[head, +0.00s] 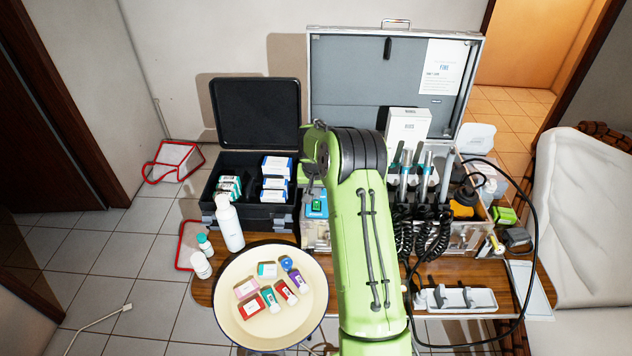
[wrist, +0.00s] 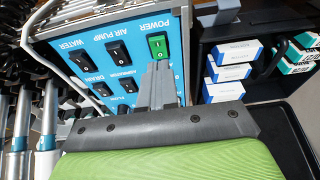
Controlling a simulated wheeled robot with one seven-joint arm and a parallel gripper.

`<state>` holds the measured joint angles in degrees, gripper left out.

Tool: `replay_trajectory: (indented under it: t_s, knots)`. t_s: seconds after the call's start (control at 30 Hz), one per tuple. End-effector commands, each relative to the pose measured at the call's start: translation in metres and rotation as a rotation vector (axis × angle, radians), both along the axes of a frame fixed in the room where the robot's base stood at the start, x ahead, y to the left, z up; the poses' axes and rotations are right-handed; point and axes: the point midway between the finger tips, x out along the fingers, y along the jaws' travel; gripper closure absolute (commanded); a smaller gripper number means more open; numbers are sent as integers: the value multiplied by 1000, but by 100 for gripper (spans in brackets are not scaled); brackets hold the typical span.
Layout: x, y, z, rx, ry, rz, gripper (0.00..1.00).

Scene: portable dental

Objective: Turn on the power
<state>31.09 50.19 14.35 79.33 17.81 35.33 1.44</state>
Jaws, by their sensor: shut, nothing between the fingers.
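The green power switch (wrist: 158,45) sits on the blue control panel (wrist: 95,68) of the dental unit, beside the POWER label. In the head view the switch (head: 316,204) shows as a small green patch on the panel's visible part, left of my arm. My gripper (wrist: 159,66) is shut and empty, its grey fingertips close to the edge of the green switch. I cannot tell whether they touch it. Black switches for air pump (wrist: 117,50) and water (wrist: 82,63) sit beside it, with smaller black switches in another row. My green arm hides much of the unit in the head view.
A black case (head: 256,112) with small boxes stands left of the unit. A white bottle (head: 229,223) and a round tray (head: 226,307) with small boxes are in front. Handpieces with coiled cords (head: 427,235) hang right of my arm.

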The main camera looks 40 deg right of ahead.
Motion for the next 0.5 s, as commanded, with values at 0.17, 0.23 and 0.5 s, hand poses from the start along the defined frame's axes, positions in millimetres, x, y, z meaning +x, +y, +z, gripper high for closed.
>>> replay_trajectory:
  t_s: [0.17,0.23,0.5]
  knots:
    - [-2,2,-30,2,2,0,100]
    - [-2,2,-36,1,1,0,100]
    - [-2,2,-40,-1,1,0,100]
